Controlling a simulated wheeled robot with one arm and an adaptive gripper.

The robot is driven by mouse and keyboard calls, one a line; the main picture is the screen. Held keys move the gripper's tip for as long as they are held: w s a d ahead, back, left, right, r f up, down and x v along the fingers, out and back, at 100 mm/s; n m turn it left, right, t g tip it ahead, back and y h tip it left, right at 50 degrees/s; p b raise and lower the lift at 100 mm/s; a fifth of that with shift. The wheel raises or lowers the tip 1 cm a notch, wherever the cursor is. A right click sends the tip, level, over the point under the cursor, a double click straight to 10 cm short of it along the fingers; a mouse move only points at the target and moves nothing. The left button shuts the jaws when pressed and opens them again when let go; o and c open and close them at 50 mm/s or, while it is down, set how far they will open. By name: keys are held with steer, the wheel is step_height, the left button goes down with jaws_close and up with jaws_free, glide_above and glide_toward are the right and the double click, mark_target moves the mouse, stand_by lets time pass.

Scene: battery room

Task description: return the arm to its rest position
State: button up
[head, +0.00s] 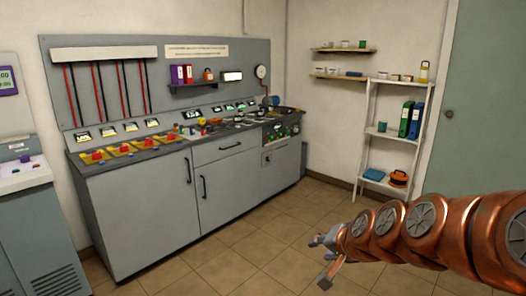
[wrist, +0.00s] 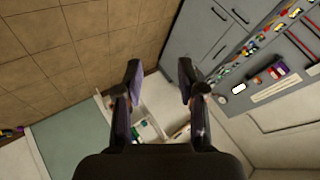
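My gripper (head: 328,257) is at the end of my copper-coloured arm, which reaches in from the right of the head view. It hangs in free air over the tiled floor, in front of the grey workbench and apart from it. In the wrist view my gripper (wrist: 158,85) shows two dark fingers spread apart with nothing between them. Beyond the fingers the white shelf rack shows in the distance. The gripper touches nothing that I can see.
A grey workbench (head: 150,207) with battery gear stands along the back wall. A grey cabinet (head: 40,225) is at the left. A white shelf rack (head: 388,149) with binders stands by the green-grey door (head: 480,120). The tiled floor (head: 235,265) is clear.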

steer(key=s+d+r+n+g+h+p, duration=0.1)
steer(key=s+n+g+p, duration=0.2)
steer(key=s, duration=1.4)
steer(key=s+d+r+n+g+h+p, duration=0.1)
steer(key=s+g, duration=0.6)
steer(key=s, duration=1)
steer(key=d+n+h+p, duration=0.1)
steer(key=n+p, duration=0.1)
steer(key=p, duration=0.1)
steer(key=shift+d+p, duration=0.3)
